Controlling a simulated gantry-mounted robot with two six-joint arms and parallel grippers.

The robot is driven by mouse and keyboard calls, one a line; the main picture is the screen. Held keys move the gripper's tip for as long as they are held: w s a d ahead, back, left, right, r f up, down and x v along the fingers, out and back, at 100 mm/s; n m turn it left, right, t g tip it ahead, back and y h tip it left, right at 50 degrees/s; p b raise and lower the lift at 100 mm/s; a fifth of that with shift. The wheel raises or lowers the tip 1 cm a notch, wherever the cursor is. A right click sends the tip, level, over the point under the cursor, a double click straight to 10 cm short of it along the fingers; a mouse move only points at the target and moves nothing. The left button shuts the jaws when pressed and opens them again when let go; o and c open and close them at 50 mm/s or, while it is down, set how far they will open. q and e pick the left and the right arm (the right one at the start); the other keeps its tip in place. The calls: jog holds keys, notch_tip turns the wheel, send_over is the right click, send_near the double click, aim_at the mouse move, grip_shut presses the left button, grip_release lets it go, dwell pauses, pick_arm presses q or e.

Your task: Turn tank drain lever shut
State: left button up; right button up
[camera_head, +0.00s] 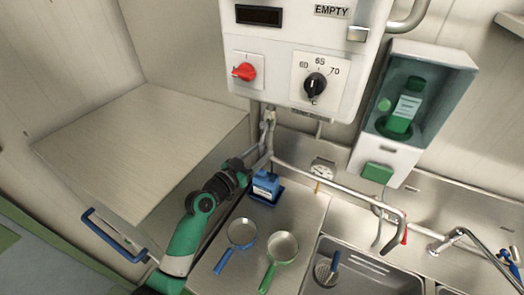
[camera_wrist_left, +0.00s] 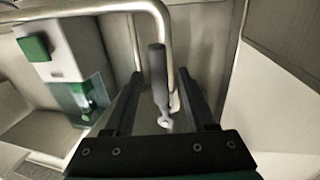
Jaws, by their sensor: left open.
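The tank (camera_head: 290,50) is a white box at the top of the head view, with a label reading EMPTY, a red knob and a black dial. A metal drain pipe (camera_head: 268,130) comes down from its underside. In the left wrist view a dark grey lever handle (camera_wrist_left: 158,75) stands between the fingers, in front of a bent metal pipe (camera_wrist_left: 165,30). My left gripper (camera_wrist_left: 159,85) is open around the lever, with a gap visible on each side. In the head view my left gripper (camera_head: 252,160) is beside the drain pipe, under the tank. My right gripper is not in view.
A blue container (camera_head: 265,186) stands on the counter close to my gripper. Blue (camera_head: 242,233) and green (camera_head: 283,247) handled pans lie in front. A sink (camera_head: 370,275) and a long bent pipe (camera_head: 340,188) are to the right. A large metal box (camera_head: 145,150) is at left.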

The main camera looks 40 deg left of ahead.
pick_arm(q)
jog(key=shift+w, duration=0.65)
jog(key=shift+c, duration=0.2)
grip_shut()
dwell(0.8)
